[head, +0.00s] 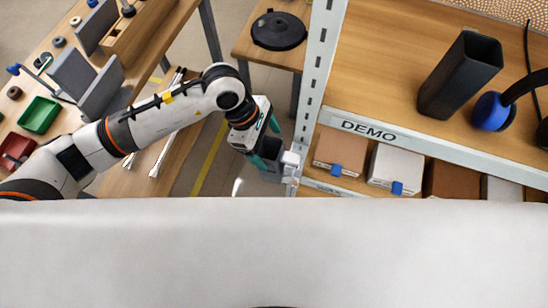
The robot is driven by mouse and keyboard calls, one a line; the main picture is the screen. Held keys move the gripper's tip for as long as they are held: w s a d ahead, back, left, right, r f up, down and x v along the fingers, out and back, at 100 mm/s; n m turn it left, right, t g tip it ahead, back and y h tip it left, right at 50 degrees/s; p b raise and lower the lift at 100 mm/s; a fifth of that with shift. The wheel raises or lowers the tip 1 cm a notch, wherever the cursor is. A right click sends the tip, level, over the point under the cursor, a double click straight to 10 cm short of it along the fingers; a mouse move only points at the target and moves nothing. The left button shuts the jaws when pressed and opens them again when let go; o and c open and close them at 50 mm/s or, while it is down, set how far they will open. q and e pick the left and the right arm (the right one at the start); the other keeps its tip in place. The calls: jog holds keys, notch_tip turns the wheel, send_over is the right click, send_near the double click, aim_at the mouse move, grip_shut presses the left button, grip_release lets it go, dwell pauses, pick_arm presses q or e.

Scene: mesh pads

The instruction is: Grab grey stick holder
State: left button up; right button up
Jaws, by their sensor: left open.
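A small grey box-shaped holder (272,172) is beside the shelf's upright post, next to a pale bracket (291,160). It is partly hidden by my left gripper, and I cannot tell what it holds. My left gripper (267,143) has its teal fingers apart, one at the upper right and one lower down by the holder. The lower finger overlaps the holder in the picture; I cannot tell whether they touch. A taller dark grey, open-topped square container (460,75) stands on the upper shelf at the right. My right gripper is out of view.
The perforated metal post (318,75) and the shelf edge marked DEMO (370,131) are close to the right of my left gripper. Boxes (398,165) sit on the lower shelf. A blue-and-black object (492,112) is beside the tall container. A cluttered workbench (145,58) is at left.

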aim_at(272, 156)
pick_arm(q)
jog(key=x, duration=0.3)
jog(key=p+x, duration=0.1)
jog(key=shift+s+a+f, duration=0.15)
jog(key=shift+s+f, duration=0.15)
jog(key=shift+f, duration=0.15)
jog(key=c, duration=1.2)
jog(key=shift+r, duration=0.1)
